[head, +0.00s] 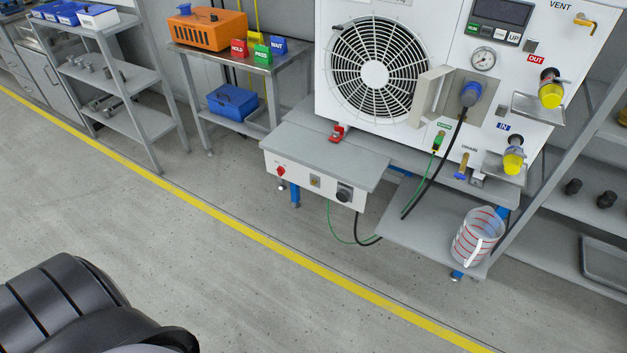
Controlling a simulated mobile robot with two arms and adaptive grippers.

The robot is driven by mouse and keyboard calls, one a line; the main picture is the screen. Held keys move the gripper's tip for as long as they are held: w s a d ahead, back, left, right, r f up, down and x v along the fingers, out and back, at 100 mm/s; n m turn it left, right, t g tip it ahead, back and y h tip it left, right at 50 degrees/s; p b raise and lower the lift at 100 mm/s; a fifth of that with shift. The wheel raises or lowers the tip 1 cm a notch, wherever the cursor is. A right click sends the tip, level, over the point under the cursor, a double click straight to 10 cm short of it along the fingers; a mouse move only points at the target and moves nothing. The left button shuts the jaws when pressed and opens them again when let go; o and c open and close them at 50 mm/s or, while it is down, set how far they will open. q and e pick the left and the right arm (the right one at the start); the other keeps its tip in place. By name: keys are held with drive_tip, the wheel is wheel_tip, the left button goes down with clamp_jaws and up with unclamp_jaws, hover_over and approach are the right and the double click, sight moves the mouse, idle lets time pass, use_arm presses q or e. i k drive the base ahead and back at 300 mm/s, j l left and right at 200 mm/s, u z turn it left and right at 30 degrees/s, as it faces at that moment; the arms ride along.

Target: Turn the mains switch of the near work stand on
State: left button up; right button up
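The near work stand (330,150) has a grey top and a white front panel, and stands in front of the large white unit with the fan. A small red rotary switch (281,171) sits at the left of its front panel, likely the mains switch; its position is too small to read. Right of it on the panel are a small grey-yellow fitting (315,181) and a black round socket (344,192). Nothing touches the switch. Neither of my grippers shows; only a dark part of my own arm is at the bottom left.
A green and a black cable (360,240) hang below the stand. A measuring jug (478,237) stands on the low shelf at right. A side table (222,52) and a shelf rack (120,85) are at left. The floor in front, with a yellow line (235,219), is clear.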

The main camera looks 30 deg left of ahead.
sight(280, 170)
drive_tip(key=u, duration=1.25)
drive_tip(key=z, duration=0.45)
drive_tip(key=i+j+z, duration=0.2)
drive_tip(key=j, duration=0.15)
drive_tip(key=i+j+z, duration=0.15)
drive_tip(key=j, duration=0.2)
drive_tip(key=j+z, duration=0.2)
drive_tip(key=j, duration=0.15)
drive_tip(key=i+j+z, duration=0.2)
drive_tip(key=j, duration=0.25)
